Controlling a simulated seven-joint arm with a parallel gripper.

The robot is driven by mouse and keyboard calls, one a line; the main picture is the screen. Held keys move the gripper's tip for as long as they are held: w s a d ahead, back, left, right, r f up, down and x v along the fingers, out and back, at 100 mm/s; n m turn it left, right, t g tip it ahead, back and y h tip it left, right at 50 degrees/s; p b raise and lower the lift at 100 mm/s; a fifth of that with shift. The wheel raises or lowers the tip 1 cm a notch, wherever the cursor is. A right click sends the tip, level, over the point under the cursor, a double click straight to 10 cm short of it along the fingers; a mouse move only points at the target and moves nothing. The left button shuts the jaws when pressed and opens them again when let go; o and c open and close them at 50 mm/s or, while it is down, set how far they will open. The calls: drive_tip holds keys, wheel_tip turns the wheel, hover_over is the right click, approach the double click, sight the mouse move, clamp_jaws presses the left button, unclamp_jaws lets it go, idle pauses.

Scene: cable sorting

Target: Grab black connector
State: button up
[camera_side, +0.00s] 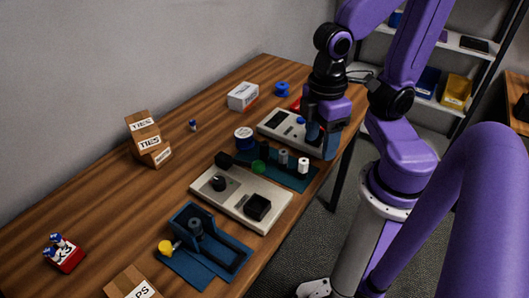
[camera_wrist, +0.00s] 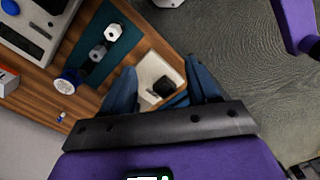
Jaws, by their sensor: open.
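A black block (camera_side: 257,207), which looks like the black connector, sits on the near right end of a beige board (camera_side: 235,207) in the side view. My gripper (camera_side: 321,140) is open and empty, pointing down above the table's right edge, beyond and to the right of the beige board. In the wrist view, a black block (camera_wrist: 163,87) on a pale board (camera_wrist: 150,72) shows between the open fingers (camera_wrist: 160,68), well apart from them.
A teal mat (camera_side: 290,172) with several small cylinders lies between the beige board and a grey device (camera_side: 285,128). A blue fixture (camera_side: 198,228) stands in front. Left-middle wood is mostly clear.

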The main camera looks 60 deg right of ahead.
drive_tip(key=w+d+f+m+g+y, duration=0.1)
drive_tip(key=w+d+f+m+g, duration=0.3)
drive_tip(key=m, duration=0.5)
drive_tip(key=m+t+y, duration=0.8)
drive_tip(key=m+y, duration=0.4)
drive_tip(key=m, duration=1.1)
approach(266, 142)
drive_tip(key=x, duration=0.5)
drive_tip(key=shift+s+a+r, duration=0.1)
drive_tip(key=shift+s+a, duration=0.05)
drive_tip(key=shift+a, duration=0.1)
drive_tip(key=shift+x, duration=2.8)
drive_tip(key=shift+d, duration=0.1)
drive_tip(key=c, duration=1.1)
